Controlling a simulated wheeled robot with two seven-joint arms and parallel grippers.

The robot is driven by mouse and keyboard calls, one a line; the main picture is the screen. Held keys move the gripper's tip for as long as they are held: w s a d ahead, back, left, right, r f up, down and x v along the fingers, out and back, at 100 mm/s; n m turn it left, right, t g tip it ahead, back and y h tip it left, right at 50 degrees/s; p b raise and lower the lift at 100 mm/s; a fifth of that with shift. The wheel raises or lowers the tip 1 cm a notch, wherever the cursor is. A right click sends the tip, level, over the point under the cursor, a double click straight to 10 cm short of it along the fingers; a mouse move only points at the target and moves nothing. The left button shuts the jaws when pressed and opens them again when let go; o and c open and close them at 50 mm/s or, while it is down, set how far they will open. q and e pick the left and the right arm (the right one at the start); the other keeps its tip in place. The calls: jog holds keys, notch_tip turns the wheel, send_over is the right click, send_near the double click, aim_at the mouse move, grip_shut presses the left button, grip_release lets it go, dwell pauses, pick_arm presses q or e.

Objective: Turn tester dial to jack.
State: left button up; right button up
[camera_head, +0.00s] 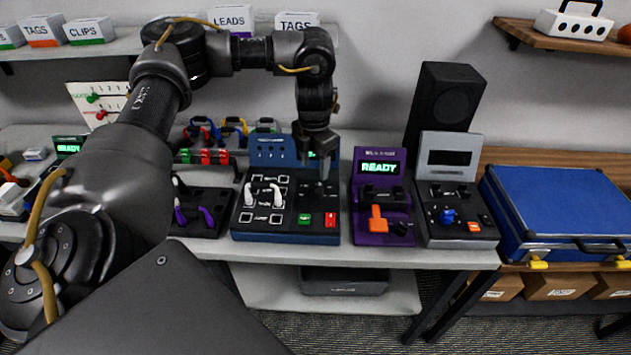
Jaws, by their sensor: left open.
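A blue-and-black tester (285,238) stands on the grey bench, with a raised blue back panel. White plugs (263,194) and white-outlined squares are on the left of its top. A green button (304,219) and a red switch (331,219) are at its right front. My left gripper (322,174) points down over the right rear of this tester, its jaws open and apparently empty. It hides part of the panel and its green display. A dial there is too small and covered to make out, so its setting cannot be told. My right gripper is out of view.
Right of the tester stand a purple unit (366,225) reading READY, with an orange lever, and a grey unit (452,160) with a blue knob. Purple-handled parts (194,215) lie left. A blue case (563,205) and a black speaker (444,97) are farther right.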

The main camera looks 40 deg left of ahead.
aim_at(318, 187)
pick_arm(q)
jog(key=f, duration=0.2)
jog(key=w+f, duration=0.1)
jog(key=f, duration=0.1)
jog(key=shift+w+d+f, duration=0.1)
jog(key=shift+f, duration=0.15)
notch_tip(318, 187, down, 4)
jog(key=shift+r, duration=0.2)
jog(key=shift+f+b, duration=0.25)
jog(key=shift+b, duration=0.05)
jog(key=shift+f, duration=0.15)
jog(key=shift+w+f, duration=0.1)
jog(key=shift+f, duration=0.05)
jog(key=c, duration=1)
jog(key=shift+r+n+p, duration=0.25)
jog(key=shift+n+p, duration=0.45)
jog(key=shift+p, duration=0.1)
jog(key=shift+n+p, duration=1.1)
jog(key=n+p, duration=0.2)
jog(key=n, duration=0.1)
jog(key=shift+f+n+p, duration=0.1)
jog(key=shift+n+p, duration=0.75)
jog(key=shift+n, duration=0.25)
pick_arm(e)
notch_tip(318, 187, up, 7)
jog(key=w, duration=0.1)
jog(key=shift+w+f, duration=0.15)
